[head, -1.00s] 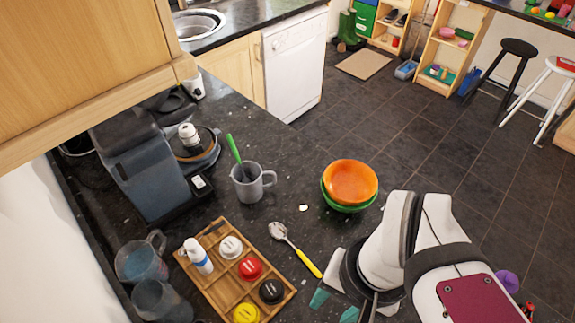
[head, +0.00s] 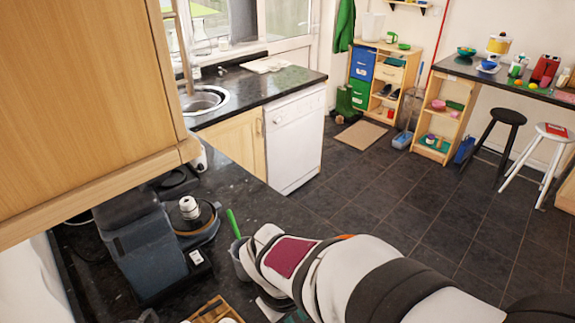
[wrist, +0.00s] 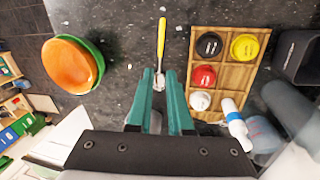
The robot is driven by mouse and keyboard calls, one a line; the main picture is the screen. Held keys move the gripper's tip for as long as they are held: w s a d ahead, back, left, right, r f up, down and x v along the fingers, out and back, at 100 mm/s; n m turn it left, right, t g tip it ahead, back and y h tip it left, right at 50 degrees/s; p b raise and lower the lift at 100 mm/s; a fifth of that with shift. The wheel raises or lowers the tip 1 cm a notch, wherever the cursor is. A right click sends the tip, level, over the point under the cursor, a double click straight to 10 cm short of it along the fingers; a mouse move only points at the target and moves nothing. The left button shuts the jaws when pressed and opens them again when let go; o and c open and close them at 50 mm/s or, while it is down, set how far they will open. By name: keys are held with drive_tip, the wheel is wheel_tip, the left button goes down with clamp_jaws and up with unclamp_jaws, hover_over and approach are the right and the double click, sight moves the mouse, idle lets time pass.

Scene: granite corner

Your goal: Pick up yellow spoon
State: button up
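The yellow-handled spoon (wrist: 161,38) lies on the dark counter in the wrist view, its handle pointing to the top. Its metal bowl (wrist: 159,84) shows between the teal fingers of my gripper (wrist: 159,74). My gripper is open; the fingers stand apart on either side of the bowl and do not visibly grip it. I cannot tell how high they are above it. In the head view the spoon is out of sight, and my arm covers much of the counter.
A wooden tray (wrist: 223,73) with coloured capsules and a white bottle (wrist: 234,123) lies right of the spoon. An orange bowl (wrist: 68,66) sits in a green bowl (wrist: 97,62) at left. A grey mug (head: 240,262) with a green-handled utensil (head: 233,223) stands beside my arm.

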drive_tip(key=f, duration=0.5)
drive_tip(key=w+d+f, duration=0.1)
drive_tip(key=f, duration=0.4)
drive_tip(key=d+f, duration=0.1)
drive_tip(key=f, duration=0.4)
drive_tip(key=shift+w+d+f, duration=0.1)
drive_tip(key=shift+w+f, duration=0.15)
drive_tip(key=shift+w, duration=0.05)
clamp_jaws()
